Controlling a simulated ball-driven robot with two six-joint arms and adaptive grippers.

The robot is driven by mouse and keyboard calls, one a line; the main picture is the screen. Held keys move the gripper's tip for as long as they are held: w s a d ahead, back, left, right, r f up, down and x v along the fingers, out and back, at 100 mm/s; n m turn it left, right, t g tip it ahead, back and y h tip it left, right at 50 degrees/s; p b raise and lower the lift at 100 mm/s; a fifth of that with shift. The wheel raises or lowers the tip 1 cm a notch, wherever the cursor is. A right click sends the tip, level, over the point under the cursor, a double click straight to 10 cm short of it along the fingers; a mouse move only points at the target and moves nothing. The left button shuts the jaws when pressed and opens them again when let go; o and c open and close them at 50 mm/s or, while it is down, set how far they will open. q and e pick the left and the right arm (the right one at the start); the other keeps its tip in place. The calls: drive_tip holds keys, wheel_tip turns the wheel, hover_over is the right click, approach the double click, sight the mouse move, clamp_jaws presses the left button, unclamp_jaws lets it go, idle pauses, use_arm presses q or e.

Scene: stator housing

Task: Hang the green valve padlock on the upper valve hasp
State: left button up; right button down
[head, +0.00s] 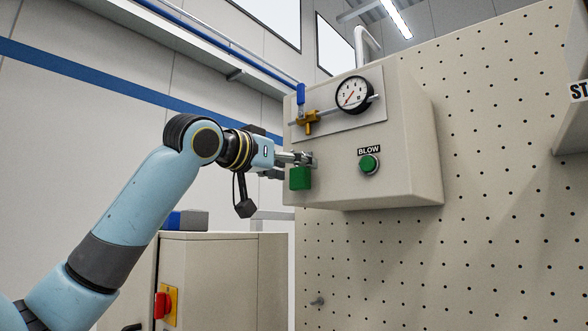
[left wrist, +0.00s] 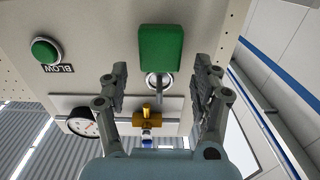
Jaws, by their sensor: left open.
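The green padlock (head: 300,178) hangs upright at the left part of the control box front, below the yellow valve (head: 307,120). The padlock also shows in the left wrist view (left wrist: 161,48), where the picture is upside down. A round metal part (left wrist: 159,80) shows at the padlock's shackle side; I cannot tell whether the shackle passes through a hasp there. My left gripper (head: 302,158) is at the shackle's height, close to the box. In the left wrist view its fingers (left wrist: 161,78) are spread apart, one on each side, with clear gaps to the padlock. My right gripper is out of view.
The beige control box (head: 408,160) carries a pressure gauge (head: 354,94), the valve's blue handle (head: 300,95) and a green BLOW button (head: 369,164). A perforated panel (head: 500,190) stands behind. A cabinet with a red switch (head: 162,305) is below left.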

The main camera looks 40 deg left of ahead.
use_arm(q)
drive_tip(key=shift+s+a+b, duration=0.1)
drive_tip(key=shift+s+b, duration=0.5)
drive_tip(key=shift+s, duration=0.4)
drive_tip(key=shift+s, duration=0.1)
wheel_tip(320, 180, up, 10)
idle(0.4)
drive_tip(key=shift+f, duration=0.1)
idle(0.5)
